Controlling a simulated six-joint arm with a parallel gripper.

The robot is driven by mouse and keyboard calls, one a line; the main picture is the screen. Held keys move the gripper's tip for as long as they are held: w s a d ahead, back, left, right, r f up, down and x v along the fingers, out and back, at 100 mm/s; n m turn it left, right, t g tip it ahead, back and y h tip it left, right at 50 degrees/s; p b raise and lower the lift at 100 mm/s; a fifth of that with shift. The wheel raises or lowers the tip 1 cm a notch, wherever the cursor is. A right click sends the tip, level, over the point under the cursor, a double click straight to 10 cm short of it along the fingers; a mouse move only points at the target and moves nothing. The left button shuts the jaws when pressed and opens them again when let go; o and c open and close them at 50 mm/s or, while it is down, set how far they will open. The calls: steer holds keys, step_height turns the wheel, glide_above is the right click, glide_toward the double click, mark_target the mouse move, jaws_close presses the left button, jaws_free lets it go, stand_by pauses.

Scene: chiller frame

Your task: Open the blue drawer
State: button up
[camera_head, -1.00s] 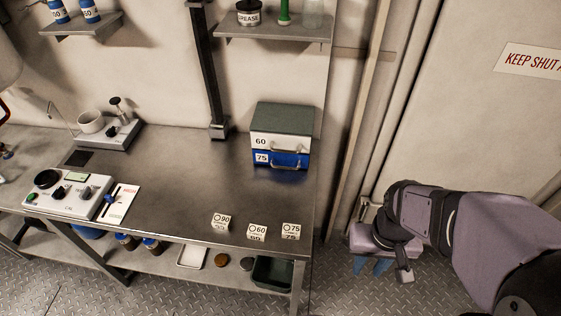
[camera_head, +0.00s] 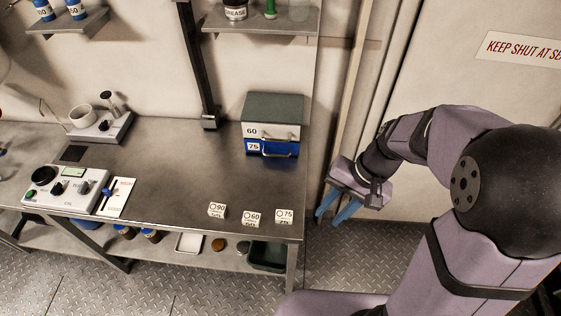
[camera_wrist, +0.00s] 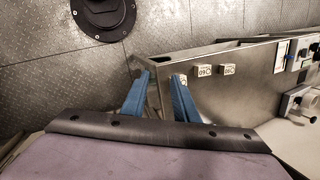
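The blue drawer (camera_head: 266,147), labelled 75, is the lower drawer of a small cabinet (camera_head: 274,107) with a dark green top, at the back right of the metal bench. It looks shut. A metal handle (camera_head: 279,151) is on its front. A white drawer (camera_head: 263,131) labelled 60 sits above it. My gripper (camera_head: 332,212) is to the right of the bench, apart from the cabinet, with its blue fingers pointing down and left. The fingers are spread and empty. In the wrist view, my gripper (camera_wrist: 158,95) also shows spread fingers; the cabinet is not in that view.
The bench (camera_head: 160,170) has a control box (camera_head: 66,189) at left and a stirrer-like device (camera_head: 101,127) behind it. White tags marked 90, 60 and 75 are along its front edge. A shelf (camera_head: 262,21) hangs above the cabinet. The bench's middle is clear.

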steer(key=w+a+f+m+y+b, duration=0.2)
steer(key=w+a+f+y+b, duration=0.15)
steer(key=w+f+b, duration=0.3)
steer(key=m+t+y+b, duration=0.5)
steer(key=y+b, duration=0.2)
steer(key=b, duration=1)
glide_toward(279, 156)
steer(key=shift+s+a+f, duration=0.15)
steer(key=shift+a+f, duration=0.15)
steer(key=shift+a, duration=0.25)
steer(key=shift+s+a+f, duration=0.15)
steer(key=shift+a+f, duration=0.15)
steer(key=shift+a, duration=0.2)
steer(key=shift+w+d+r+t+y, duration=0.1)
steer(key=shift+w+t+y, duration=0.15)
steer(key=shift+w+t, duration=0.2)
steer(key=shift+x, duration=3.7)
jaws_close()
